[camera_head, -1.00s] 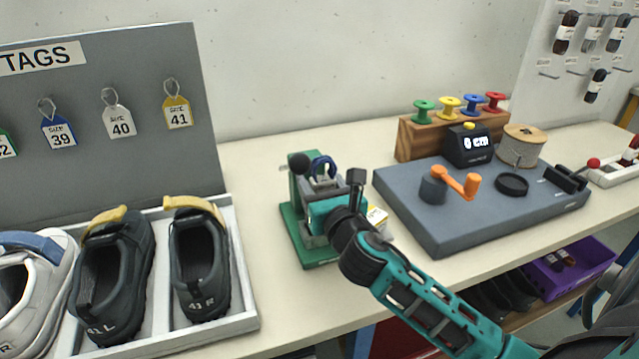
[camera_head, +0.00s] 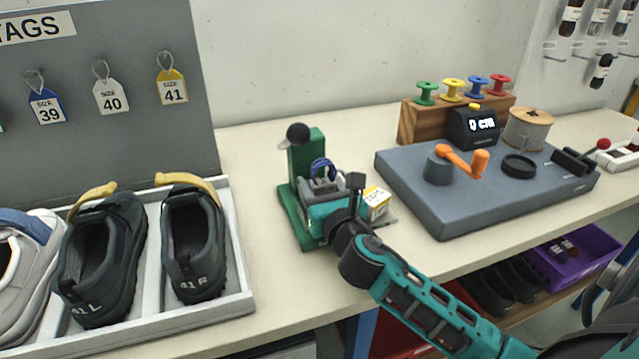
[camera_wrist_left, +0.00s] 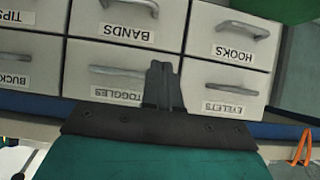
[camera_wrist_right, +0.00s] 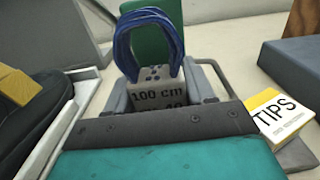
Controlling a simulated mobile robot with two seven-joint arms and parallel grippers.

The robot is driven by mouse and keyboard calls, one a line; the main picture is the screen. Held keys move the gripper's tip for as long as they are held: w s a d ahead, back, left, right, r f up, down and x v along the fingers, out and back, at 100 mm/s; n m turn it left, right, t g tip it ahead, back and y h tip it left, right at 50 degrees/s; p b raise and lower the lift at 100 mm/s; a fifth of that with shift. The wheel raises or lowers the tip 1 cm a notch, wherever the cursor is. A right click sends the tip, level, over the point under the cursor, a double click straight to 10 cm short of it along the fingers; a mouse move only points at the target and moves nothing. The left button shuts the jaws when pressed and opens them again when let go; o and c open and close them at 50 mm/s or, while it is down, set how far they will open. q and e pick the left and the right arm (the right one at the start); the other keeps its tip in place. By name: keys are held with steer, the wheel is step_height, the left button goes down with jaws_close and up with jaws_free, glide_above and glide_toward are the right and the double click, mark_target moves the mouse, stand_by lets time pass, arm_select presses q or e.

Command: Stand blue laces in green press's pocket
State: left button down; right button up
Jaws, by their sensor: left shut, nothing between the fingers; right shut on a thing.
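The blue laces (camera_wrist_right: 148,42) are a looped bundle in a grey band printed "100 cm". In the right wrist view they stand upright between the fingers of my right gripper (camera_wrist_right: 160,95), which is shut on the band. The laces also show in the head view (camera_head: 322,168), in front of the green press's column (camera_head: 308,155). The press has a black ball knob (camera_head: 298,133). Its pocket is hidden behind my gripper, so I cannot tell whether the band is inside it. My left gripper (camera_wrist_left: 163,85) is shut and empty, in front of labelled drawers.
A yellow-and-white TIPS box (camera_wrist_right: 281,112) stands close right of my right gripper. A shoe tray (camera_head: 238,265) is left of the press. A grey-blue measuring board (camera_head: 420,200) with an orange crank (camera_head: 462,162) is to the right. Drawers (camera_wrist_left: 220,90) face my left gripper.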

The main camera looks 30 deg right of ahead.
steer(key=o, duration=1.1)
steer(key=v, duration=1.2)
steer(key=shift+s+a+r, duration=0.1)
steer(key=shift+s+a, duration=0.05)
steer(key=shift+s, duration=0.25)
